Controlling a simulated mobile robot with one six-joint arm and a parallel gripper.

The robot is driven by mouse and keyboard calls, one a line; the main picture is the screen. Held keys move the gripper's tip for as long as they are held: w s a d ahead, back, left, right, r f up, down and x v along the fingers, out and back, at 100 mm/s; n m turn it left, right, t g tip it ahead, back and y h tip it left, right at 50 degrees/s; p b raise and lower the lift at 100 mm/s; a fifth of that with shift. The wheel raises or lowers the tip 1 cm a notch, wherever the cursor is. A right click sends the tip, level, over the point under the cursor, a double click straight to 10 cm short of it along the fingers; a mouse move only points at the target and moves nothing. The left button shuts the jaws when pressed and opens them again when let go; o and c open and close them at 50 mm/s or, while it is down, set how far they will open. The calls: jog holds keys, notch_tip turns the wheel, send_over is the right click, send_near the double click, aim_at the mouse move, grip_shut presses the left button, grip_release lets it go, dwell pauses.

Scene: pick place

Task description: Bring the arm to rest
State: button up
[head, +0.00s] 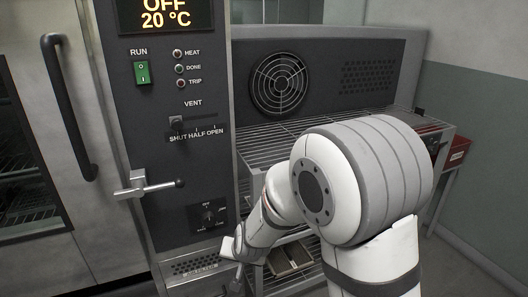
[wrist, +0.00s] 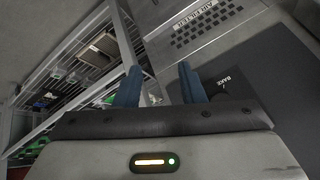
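My arm fills the right half of the head view, bent at a large white and grey joint. My gripper (head: 238,247) hangs low in front of the oven's control panel, near its bottom edge. In the wrist view the two blue fingers of my gripper (wrist: 159,85) stand apart with nothing seen between them, so it is open and empty. Past the fingertips are the panel's lower part and a wire rack on the left. In the head view the gripper's fingers are small and partly hidden by the wrist.
The oven's control panel (head: 160,90) carries a green switch (head: 142,72), a vent slider (head: 177,122), a lever handle (head: 145,186) and a dial (head: 209,215). A wire rack (head: 270,150) stands at its right, with a tray (head: 292,258) below. A red box (head: 457,150) is far right.

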jog(key=s+d+r+g+h+p, duration=0.15)
jog(key=s+d+r+p, duration=0.5)
jog(key=d+r, duration=0.75)
jog(key=s+d+r+g+p, duration=0.1)
jog(key=s+d+r, duration=0.3)
jog(key=s, duration=0.3)
jog(key=s+d+r+n+h+p, duration=0.1)
jog(key=s+d+r, duration=0.3)
jog(key=s, duration=0.3)
jog(key=shift+r+g, duration=0.35)
jog(key=shift+r, duration=0.5)
jog(key=shift+w+h, duration=0.1)
jog(key=shift+h, duration=0.15)
